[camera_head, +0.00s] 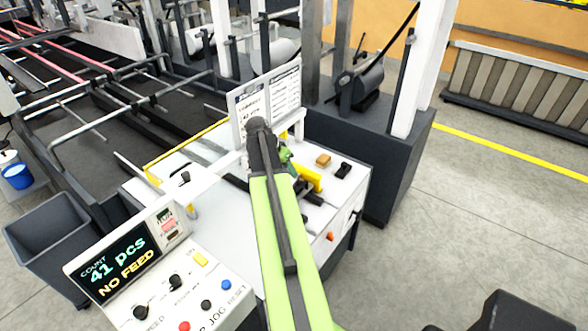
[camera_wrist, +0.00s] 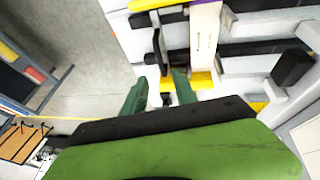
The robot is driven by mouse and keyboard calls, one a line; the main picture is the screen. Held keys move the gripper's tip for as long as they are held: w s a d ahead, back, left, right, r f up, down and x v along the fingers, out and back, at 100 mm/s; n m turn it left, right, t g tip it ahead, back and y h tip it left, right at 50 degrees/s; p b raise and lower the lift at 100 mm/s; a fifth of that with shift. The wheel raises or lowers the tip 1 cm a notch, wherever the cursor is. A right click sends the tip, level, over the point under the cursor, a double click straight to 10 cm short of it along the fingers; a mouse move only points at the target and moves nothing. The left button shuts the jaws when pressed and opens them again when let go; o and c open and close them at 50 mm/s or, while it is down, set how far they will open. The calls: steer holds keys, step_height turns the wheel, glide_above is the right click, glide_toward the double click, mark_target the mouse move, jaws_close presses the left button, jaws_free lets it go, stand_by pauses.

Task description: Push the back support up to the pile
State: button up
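My gripper (camera_wrist: 160,78) points down at the feeder, its two green fingers apart. In the head view it (camera_head: 287,160) is partly hidden behind my arm. A yellow bracket with a dark upright part, seemingly the back support (camera_wrist: 201,80), lies just beyond the fingertips; it also shows in the head view (camera_head: 311,179), right of my wrist. A dark upright piece (camera_wrist: 160,48) stands ahead of the gap between the fingers. I cannot tell whether the fingers touch it. A pale block with a thin purple line, seemingly the pile (camera_wrist: 205,28), stands beside it. My arm hides the pile in the head view.
A control panel (camera_head: 125,262) reads "41 pcs" and "NO FEED". A sign board (camera_head: 268,97) stands behind my gripper. An orange block (camera_head: 323,160) and a black block (camera_head: 343,170) sit on the white deck. A grey bin (camera_head: 55,240) stands left.

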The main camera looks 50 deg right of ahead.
steer(key=p+v, duration=0.5)
steer(key=v, duration=0.2)
steer(key=shift+r, duration=0.2)
steer(key=shift+a, duration=0.1)
